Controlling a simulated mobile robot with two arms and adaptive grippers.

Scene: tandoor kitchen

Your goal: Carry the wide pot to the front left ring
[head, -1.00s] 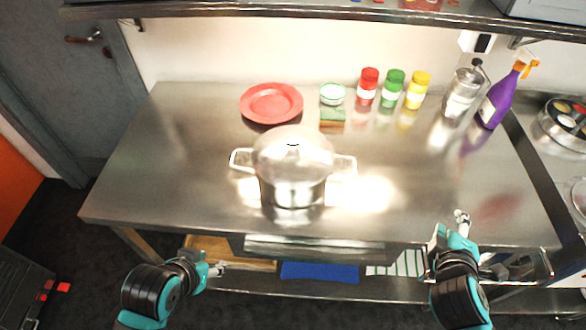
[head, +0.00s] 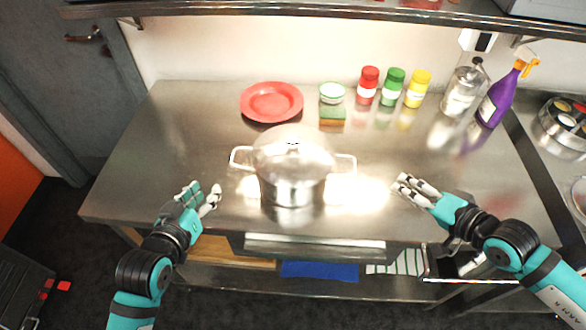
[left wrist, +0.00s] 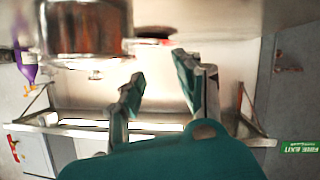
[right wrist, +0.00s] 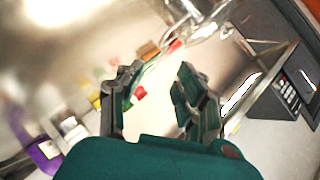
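The wide pot (head: 292,172) is a shiny metal pot with a lid and two side handles, standing upright on the steel table (head: 140,190). My left gripper (head: 204,193) is open and empty, left of the pot and apart from its left handle. The pot also shows upside down in the left wrist view (left wrist: 85,28). My right gripper (head: 413,188) is to the right of the pot, apart from the right handle, with fingers spread and empty. The right wrist view shows part of the pot near the top (right wrist: 190,20). No ring or stove is in the head view.
A container tray (head: 562,128) is at right. The table's front left is clear.

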